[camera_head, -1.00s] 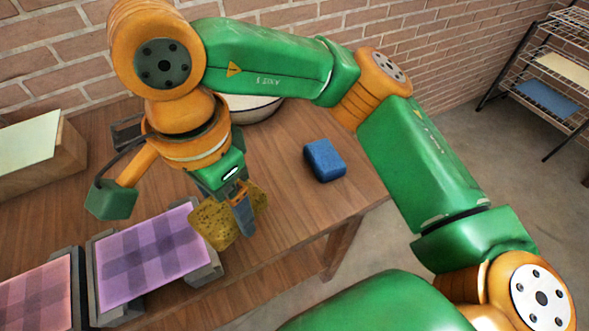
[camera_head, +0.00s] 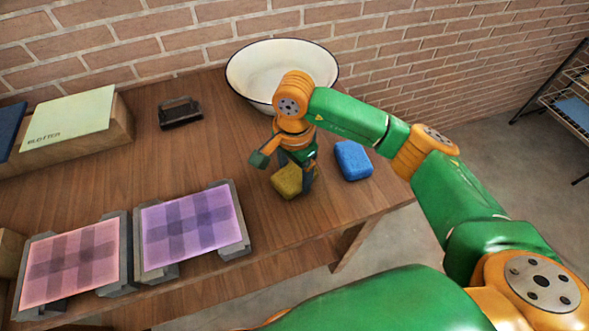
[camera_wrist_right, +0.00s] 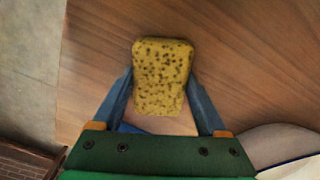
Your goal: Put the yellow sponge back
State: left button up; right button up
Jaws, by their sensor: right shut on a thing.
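The yellow sponge (camera_head: 287,181) is at the right part of the wooden table, left of the blue sponge. It also shows in the right wrist view (camera_wrist_right: 161,75), speckled and between the two fingers. My right gripper (camera_head: 297,176) is shut on the yellow sponge, with a finger on each side of it; it shows in the wrist view too (camera_wrist_right: 160,98). Whether the sponge touches the tabletop, I cannot tell. The blue sponge (camera_head: 353,160) lies on the table just right of the gripper. My left gripper is not in view.
A white basin (camera_head: 255,70) stands behind the gripper by the brick wall. Two presses with a purple cloth (camera_head: 187,232) and a pink cloth (camera_head: 75,266) lie at the front left. A dark object (camera_head: 180,113) and a book on a block (camera_head: 72,122) are further back. The table's right edge is close.

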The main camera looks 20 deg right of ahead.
aim_at(294, 173)
jog(key=shift+f, duration=0.15)
jog(key=o, duration=1.2)
jog(key=shift+r, duration=0.25)
jog(key=shift+w+r, duration=0.1)
jog(key=shift+r, duration=0.2)
notch_tip(294, 173, up, 6)
jog(key=shift+f+b, duration=0.1)
jog(key=shift+b, duration=0.7)
notch_tip(294, 173, up, 6)
jog(key=shift+f, duration=0.2)
jog(key=shift+p, duration=0.3)
